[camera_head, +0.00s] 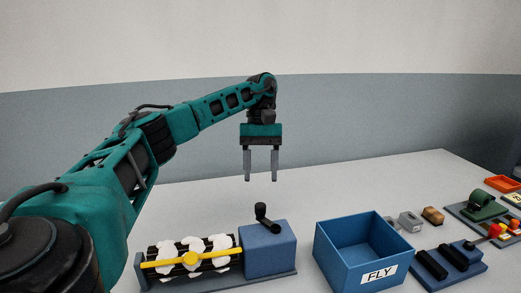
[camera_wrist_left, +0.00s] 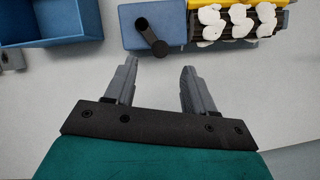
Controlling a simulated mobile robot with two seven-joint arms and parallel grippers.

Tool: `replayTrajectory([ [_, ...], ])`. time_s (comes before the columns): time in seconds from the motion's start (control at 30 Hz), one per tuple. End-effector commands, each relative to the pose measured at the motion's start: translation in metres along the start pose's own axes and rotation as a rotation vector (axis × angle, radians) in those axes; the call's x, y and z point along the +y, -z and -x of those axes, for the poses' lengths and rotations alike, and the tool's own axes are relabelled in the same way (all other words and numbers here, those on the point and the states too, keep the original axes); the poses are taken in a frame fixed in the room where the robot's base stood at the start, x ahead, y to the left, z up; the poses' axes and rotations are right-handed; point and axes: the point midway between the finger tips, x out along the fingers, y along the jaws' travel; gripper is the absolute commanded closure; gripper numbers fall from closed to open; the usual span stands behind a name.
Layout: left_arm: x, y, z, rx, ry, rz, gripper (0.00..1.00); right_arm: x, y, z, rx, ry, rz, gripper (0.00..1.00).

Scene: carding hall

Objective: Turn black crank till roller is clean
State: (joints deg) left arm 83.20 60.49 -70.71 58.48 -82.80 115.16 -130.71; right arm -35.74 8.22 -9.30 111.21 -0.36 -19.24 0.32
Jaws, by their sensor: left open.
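The black crank (camera_head: 266,219) sits on top of a blue box (camera_head: 268,252) at the right end of the roller unit, its knob standing up. It also shows in the left wrist view (camera_wrist_left: 150,37). The dark roller (camera_head: 185,257) carries several white tufts of fibre (camera_head: 217,243), and a yellow bar (camera_head: 190,259) crosses in front of it. My left gripper (camera_head: 261,180) is open and empty, fingers pointing down, above and behind the crank and apart from it. In the left wrist view the fingertips (camera_wrist_left: 159,62) lie just short of the crank. My right gripper is not in view.
An empty blue bin (camera_head: 329,255) labelled FLY stands right of the crank box. Further right are a blue base with black rollers (camera_head: 450,277), a grey block (camera_head: 410,222), a brown block (camera_head: 433,215), a green device (camera_head: 482,207) and an orange tray (camera_head: 503,184). The table behind is clear.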

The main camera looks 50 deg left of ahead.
Motion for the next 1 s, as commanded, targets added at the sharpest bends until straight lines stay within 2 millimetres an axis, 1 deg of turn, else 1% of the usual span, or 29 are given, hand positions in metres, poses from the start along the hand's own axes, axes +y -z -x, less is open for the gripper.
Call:
replayTrajectory([
  [0.03,0.001,0.0,0.007,0.003,-0.002,0.001,0.46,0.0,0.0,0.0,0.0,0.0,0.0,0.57],
  [0.2,0.0,0.0,0.023,0.004,-0.003,0.003,0.46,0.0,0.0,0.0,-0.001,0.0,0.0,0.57],
  [0.47,0.0,0.0,0.039,0.002,-0.002,0.001,0.46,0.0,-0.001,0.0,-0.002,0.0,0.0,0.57],
  [0.67,-0.001,0.0,0.044,0.002,-0.002,0.002,0.46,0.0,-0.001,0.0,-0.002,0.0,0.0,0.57],
  [1.0,0.001,0.0,0.042,0.001,-0.003,0.001,0.46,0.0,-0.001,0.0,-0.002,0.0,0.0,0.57],
])
